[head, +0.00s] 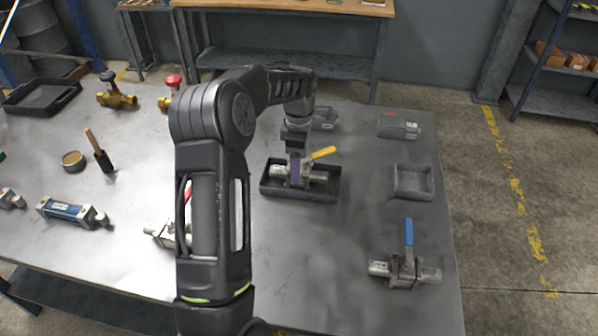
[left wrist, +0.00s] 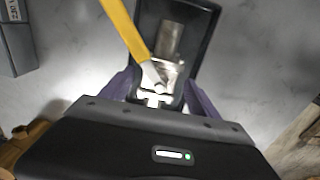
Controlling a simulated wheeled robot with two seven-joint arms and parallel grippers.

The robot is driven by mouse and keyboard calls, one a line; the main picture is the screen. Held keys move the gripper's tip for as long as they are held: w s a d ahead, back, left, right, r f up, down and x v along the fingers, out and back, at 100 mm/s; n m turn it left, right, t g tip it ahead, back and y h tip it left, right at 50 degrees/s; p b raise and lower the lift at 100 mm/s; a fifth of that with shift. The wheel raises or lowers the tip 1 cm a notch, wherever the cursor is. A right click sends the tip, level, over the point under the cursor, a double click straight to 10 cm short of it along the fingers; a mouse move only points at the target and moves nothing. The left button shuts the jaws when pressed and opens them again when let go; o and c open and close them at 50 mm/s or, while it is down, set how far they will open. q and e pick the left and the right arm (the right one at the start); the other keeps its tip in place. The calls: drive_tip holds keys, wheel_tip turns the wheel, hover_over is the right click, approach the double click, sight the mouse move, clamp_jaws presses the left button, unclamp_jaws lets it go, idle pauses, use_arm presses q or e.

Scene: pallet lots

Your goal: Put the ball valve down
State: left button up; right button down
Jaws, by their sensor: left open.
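A steel ball valve with a yellow lever handle (head: 319,155) lies in a dark shallow tray (head: 330,193) at the middle of the table. In the left wrist view the valve (left wrist: 168,45) lies inside the tray (left wrist: 205,22), its yellow handle pointing up and left. My left gripper (head: 297,172) is down at the valve from above. Its purple fingers are open, one on each side of the valve body, in the left wrist view (left wrist: 157,95). I cannot tell whether they touch it. My right gripper is not in view.
Grey cases (head: 398,126) lie at the back. A red-handled valve (head: 160,236) is partly hidden by my arm. A blue-labelled cylinder (head: 72,213) and a brush (head: 102,158) lie left.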

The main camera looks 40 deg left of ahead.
use_arm(q)
wheel_tip(320, 180, up, 8)
drive_tip(key=shift+r+b, duration=0.2)
drive_tip(key=shift+b, duration=0.25)
idle(0.7)
